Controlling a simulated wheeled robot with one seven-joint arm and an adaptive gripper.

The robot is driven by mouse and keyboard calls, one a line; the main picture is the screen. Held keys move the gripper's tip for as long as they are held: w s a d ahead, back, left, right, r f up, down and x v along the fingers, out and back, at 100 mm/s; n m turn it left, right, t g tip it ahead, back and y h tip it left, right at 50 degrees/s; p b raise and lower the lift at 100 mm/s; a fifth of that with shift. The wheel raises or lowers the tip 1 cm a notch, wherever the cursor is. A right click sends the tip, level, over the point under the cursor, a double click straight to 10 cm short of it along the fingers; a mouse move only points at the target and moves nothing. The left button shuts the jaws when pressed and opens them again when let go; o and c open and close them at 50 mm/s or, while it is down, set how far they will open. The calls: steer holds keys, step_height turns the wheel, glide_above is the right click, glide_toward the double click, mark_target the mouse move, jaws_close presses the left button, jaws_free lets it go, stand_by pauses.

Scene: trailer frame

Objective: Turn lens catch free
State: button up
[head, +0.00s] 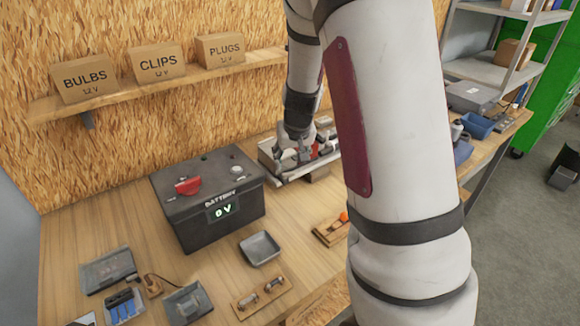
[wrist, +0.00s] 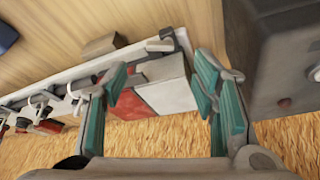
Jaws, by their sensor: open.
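A lamp lens (wrist: 165,92), part red and part white, sits on a light rail (wrist: 60,78) in the wrist view. My gripper (wrist: 160,75) is open, with its teal-padded fingers on either side of the lens. I cannot tell whether either finger touches it. A small dark grey fitting (wrist: 160,45) shows just past the fingertips at the lens's upper edge; it may be the lens catch, but I cannot tell. In the head view, my gripper (head: 295,155) is low over the rail (head: 270,158) behind the battery, and my arm hides the rail's right part.
A dark battery box (head: 210,195) reading 0 V stands left of the rail; its side (wrist: 285,60) is close to the right finger. Several clamps (wrist: 45,105) line the rail on the left. A metal tray (head: 260,249) and small parts lie in front.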

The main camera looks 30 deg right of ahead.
steer(key=shift+v, duration=2.25)
steer(key=shift+f, duration=0.1)
steer(key=shift+c, duration=0.5)
